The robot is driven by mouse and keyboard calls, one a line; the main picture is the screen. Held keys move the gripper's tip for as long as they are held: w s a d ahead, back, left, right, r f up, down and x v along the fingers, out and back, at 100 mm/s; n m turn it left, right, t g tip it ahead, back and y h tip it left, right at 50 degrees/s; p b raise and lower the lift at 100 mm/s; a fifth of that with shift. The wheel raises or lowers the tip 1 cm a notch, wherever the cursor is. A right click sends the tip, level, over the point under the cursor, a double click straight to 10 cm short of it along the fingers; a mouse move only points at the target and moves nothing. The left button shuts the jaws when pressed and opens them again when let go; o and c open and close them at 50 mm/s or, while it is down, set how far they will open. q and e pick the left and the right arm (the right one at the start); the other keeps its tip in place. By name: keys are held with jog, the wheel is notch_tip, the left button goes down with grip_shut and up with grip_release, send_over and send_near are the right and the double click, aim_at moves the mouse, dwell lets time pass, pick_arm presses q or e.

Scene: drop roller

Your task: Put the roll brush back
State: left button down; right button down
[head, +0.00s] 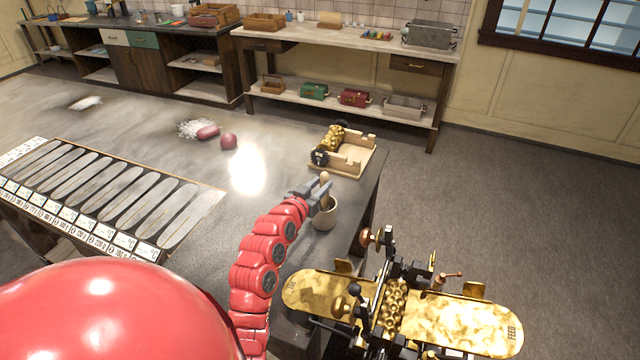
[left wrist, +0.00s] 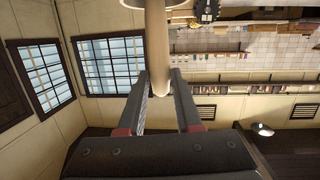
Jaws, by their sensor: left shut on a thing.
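My left gripper (head: 318,199) is shut on the pale wooden handle of the roll brush (head: 325,178), at the table's right part. The handle's rounded end stands up above the fingers. A beige cup (head: 325,217) is directly below the gripper; I cannot tell how far the brush's lower part is inside it. In the left wrist view the handle (left wrist: 156,45) runs down from the top edge to between the two fingers of the gripper (left wrist: 162,88). The brush's bristles are hidden. My right gripper is not in view.
A brass roller machine (head: 395,305) stands just right of my arm. A wooden tray with a brass roller (head: 346,158) lies behind the cup. A mould board (head: 110,195) covers the left of the table. Pink lumps (head: 228,142) and white powder lie farther back.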

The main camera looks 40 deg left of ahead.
pick_arm(q)
jog(key=shift+f, duration=0.2)
jog(key=c, duration=0.6)
grip_release()
jog(key=shift+r, duration=0.1)
jog(key=shift+r, duration=0.1)
jog(key=shift+s, duration=0.15)
jog(key=b+v, duration=0.4)
jog(key=v, duration=0.7)
jog(key=shift+s+d, duration=0.15)
jog(key=shift+s, duration=0.2)
